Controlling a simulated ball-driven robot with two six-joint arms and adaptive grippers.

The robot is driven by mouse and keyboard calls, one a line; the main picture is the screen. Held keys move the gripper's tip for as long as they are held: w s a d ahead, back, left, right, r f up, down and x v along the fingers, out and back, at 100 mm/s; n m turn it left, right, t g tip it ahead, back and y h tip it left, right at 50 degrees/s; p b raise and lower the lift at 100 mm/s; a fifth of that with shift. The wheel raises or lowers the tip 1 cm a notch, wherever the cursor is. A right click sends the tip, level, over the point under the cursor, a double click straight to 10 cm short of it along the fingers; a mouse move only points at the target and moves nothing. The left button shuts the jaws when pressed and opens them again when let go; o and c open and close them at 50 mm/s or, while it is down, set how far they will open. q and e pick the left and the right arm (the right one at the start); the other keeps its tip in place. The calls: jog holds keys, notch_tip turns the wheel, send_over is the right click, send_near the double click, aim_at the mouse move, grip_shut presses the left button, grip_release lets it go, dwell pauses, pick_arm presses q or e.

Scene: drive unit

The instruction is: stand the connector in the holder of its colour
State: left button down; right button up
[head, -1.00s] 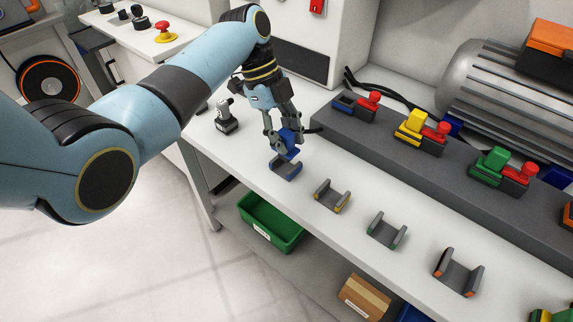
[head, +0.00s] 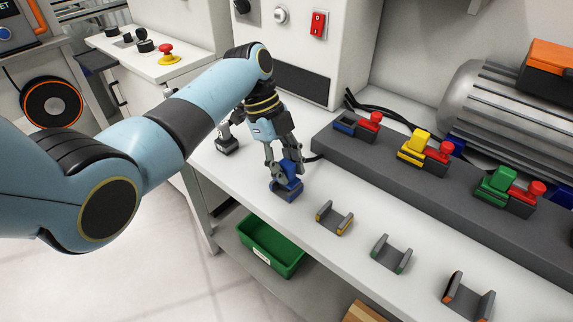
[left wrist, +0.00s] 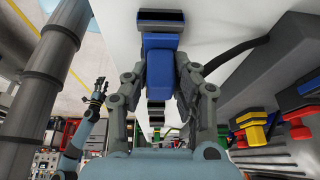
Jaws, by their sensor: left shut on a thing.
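The blue connector (head: 290,170) is upright between the fingers of my left gripper (head: 284,160), which is shut on it. Its lower end is down at the blue-marked holder (head: 286,191), apparently between the holder's walls; whether it touches the bottom is hidden. In the left wrist view the blue connector (left wrist: 160,66) shows between both fingers, with a dark part at its far end. Holders marked yellow (head: 335,217), green (head: 391,254) and orange (head: 469,297) stand empty along the bench. What seems to be my right gripper (left wrist: 98,90) is small in the left wrist view, its jaws unclear.
Behind, a long grey block (head: 400,160) carries switches with red, yellow and green parts. A small grey fitting (head: 227,143) stands left of the gripper. A green bin (head: 270,245) is below the bench edge. A black cable runs behind the gripper.

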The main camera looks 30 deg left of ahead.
pick_arm(q)
jog(key=shift+f, duration=0.35)
dwell(0.3)
jog(key=c, duration=1)
grip_release()
jog(key=shift+a+r, duration=0.15)
jog(key=shift+r, duration=0.15)
jog(key=s+d+p+v, duration=0.1)
jog(key=p+v, duration=0.4)
jog(key=v, duration=1.1)
jog(key=shift+w+d+r, duration=0.4)
